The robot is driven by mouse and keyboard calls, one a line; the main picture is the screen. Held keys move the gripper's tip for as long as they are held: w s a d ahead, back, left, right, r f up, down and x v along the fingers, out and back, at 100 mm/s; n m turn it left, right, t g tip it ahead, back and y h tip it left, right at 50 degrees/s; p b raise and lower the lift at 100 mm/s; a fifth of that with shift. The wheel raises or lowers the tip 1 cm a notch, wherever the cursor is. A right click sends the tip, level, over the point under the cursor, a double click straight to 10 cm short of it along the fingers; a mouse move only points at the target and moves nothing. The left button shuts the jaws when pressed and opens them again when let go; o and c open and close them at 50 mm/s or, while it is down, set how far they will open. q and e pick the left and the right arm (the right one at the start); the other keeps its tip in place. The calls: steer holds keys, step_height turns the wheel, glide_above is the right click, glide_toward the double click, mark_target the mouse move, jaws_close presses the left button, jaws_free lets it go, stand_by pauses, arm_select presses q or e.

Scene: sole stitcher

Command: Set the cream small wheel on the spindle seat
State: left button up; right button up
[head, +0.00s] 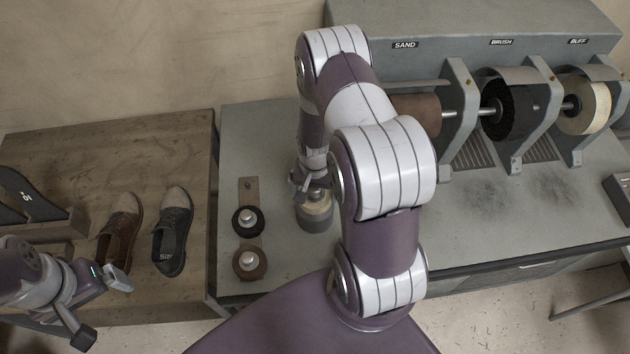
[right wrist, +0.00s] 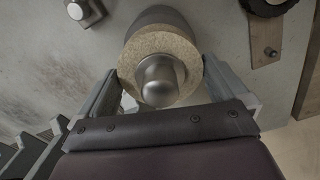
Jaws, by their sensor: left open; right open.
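The cream small wheel (head: 318,207) sits on top of a grey round base (head: 318,224), which looks like the spindle seat. In the right wrist view the cream wheel (right wrist: 137,56) shows as a speckled ring around a rounded metal hub, with the grey base (right wrist: 163,15) behind it. My right gripper (head: 312,182) is above the wheel; in its wrist view its open fingers (right wrist: 160,85) stand on either side of it, with gaps visible. The wheel's underside is hidden. My left gripper (head: 103,305) is open and empty at the lower left, by the wooden table.
A wooden strip (head: 249,187) holds a black wheel (head: 238,221) and a brown wheel (head: 249,263), with a bare peg at its far end. Two shoes (head: 173,230) stand on the wooden table. The sand, brush and buff machine (head: 470,30) is at back right.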

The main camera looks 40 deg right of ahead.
step_height(320, 180, up, 12)
steer(key=shift+r+b, duration=0.1)
steer(key=shift+b, duration=0.85)
